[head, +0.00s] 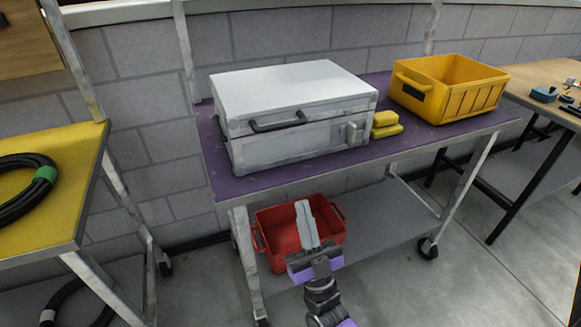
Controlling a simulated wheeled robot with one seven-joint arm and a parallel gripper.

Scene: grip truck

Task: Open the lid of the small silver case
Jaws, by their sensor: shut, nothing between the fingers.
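The silver case (285,150) sits on the purple top of a metal cart, toward its left. Its lid (295,87) is down. A dark handle (278,122) is on the front, and a latch (351,132) shows near the front right corner. My gripper (304,205) is in front of the cart, below the level of its top, pointing up in the picture. Its fingers are together with nothing between them. It is apart from the case and overlaps the red bin behind it in the picture.
A yellow bin (452,92) and small yellow items (386,124) sit right of the case on the purple cart top (430,137). A red bin (279,232) is on the lower shelf (385,240). A yellow-topped table (70,180) with coiled cable (18,207) stands left. Floor is clear at right.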

